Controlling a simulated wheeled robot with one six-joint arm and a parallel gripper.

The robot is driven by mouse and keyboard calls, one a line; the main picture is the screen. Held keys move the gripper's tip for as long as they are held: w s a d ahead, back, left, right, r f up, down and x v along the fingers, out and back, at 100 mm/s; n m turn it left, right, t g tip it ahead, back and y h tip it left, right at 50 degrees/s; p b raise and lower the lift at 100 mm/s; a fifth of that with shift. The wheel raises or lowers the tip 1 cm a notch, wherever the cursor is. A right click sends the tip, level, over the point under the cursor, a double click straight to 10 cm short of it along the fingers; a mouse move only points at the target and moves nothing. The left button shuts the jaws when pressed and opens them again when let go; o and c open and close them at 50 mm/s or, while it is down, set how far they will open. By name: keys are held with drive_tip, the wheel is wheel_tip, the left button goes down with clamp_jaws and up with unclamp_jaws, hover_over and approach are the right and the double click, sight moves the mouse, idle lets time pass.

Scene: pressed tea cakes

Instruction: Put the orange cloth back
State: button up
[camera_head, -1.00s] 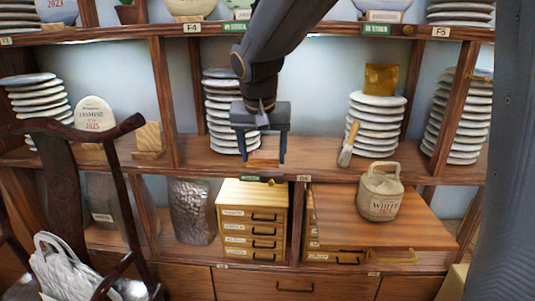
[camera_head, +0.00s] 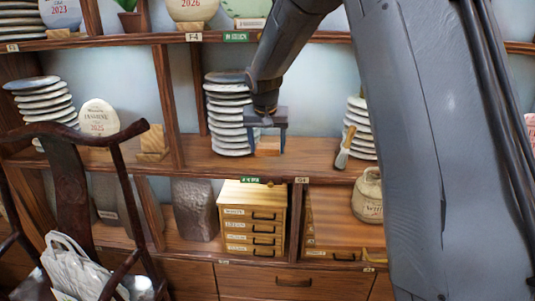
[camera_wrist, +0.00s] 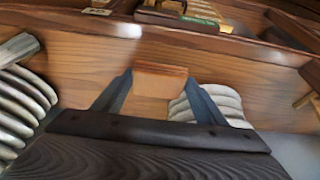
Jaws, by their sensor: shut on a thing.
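My gripper (camera_head: 268,147) points down over the middle shelf, just right of a tall stack of tea cakes (camera_head: 229,115). It is shut on a small folded orange-brown piece, which looks like the orange cloth (camera_head: 267,149). In the wrist view the cloth (camera_wrist: 160,81) sits between the two fingers, with the wooden shelf behind it. The cloth is close to the shelf board (camera_head: 310,160); I cannot tell whether it touches it.
A brush (camera_head: 344,148) leans by another stack (camera_head: 359,125) to the right. Below are a small drawer chest (camera_head: 252,222) and a cloth-covered jar (camera_head: 369,196). A dark chair (camera_head: 68,190) stands at the left front. My arm hides the right side.

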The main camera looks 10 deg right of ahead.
sight(267, 149)
wheel_tip(267, 149, down, 3)
drive_tip(key=shift+s+r+p, duration=0.1)
drive_tip(key=shift+p, duration=0.45)
drive_tip(key=shift+w+f+p, duration=0.25)
drive_tip(key=shift+f+p, duration=0.05)
drive_tip(key=shift+f, duration=0.3)
drive_tip(key=shift+f, duration=0.15)
drive_tip(key=o, duration=0.9)
drive_tip(key=shift+o, duration=0.2)
drive_tip(key=shift+r, duration=0.45)
drive_tip(key=b+v, duration=0.3)
drive_tip(key=v, duration=0.8)
drive_tip(key=shift+r, duration=0.25)
